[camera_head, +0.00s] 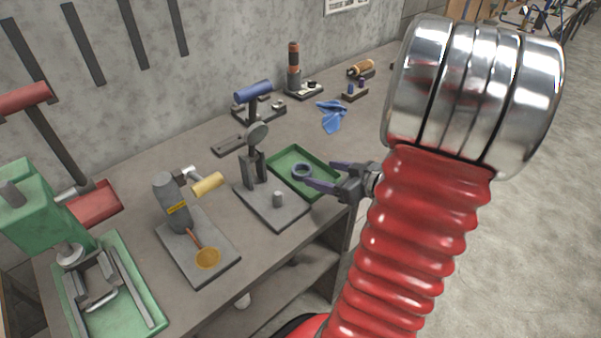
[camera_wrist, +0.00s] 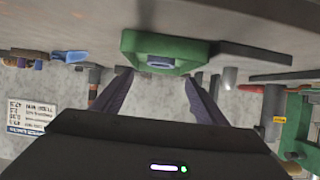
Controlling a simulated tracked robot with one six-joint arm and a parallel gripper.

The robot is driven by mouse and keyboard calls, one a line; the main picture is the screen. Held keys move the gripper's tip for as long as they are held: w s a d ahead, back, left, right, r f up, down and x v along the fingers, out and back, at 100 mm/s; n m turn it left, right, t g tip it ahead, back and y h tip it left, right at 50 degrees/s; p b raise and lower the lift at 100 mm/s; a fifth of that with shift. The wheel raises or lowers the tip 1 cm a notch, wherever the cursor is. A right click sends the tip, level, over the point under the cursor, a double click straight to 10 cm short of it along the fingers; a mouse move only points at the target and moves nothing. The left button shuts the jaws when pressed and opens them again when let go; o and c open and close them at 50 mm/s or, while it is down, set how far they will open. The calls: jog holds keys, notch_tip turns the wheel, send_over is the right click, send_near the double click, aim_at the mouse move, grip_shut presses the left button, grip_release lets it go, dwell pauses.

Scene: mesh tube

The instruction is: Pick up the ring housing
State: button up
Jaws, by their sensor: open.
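The ring housing (camera_head: 301,171), a small purple-blue ring, lies in the green tray (camera_head: 287,155) on the workbench. My gripper (camera_head: 319,174) reaches in from the right, low over the tray, with its dark purple fingers spread and pointing at the ring. It is open and empty. In the wrist view the ring housing (camera_wrist: 160,62) shows at the green tray's (camera_wrist: 130,42) near side, roughly centred ahead of the two fingers of my gripper (camera_wrist: 160,79). Whether a finger touches the ring cannot be told.
A grey plate with a stand and small post (camera_head: 278,199) sits just left of the tray. A blue cloth (camera_head: 331,115) lies behind. The bench (camera_head: 370,110) right of the cloth has free room.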

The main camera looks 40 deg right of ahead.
aim_at(297, 167)
jog(key=shift+x, duration=1.75)
jog(key=shift+w, duration=0.1)
jog(key=shift+x, duration=2.55)
jog(key=shift+a, duration=0.1)
jog(key=shift+c, duration=0.7)
jog(key=c, duration=1.3)
jog(key=shift+c, duration=0.2)
jog(key=shift+r, duration=0.1)
notch_tip(297, 167, up, 10)
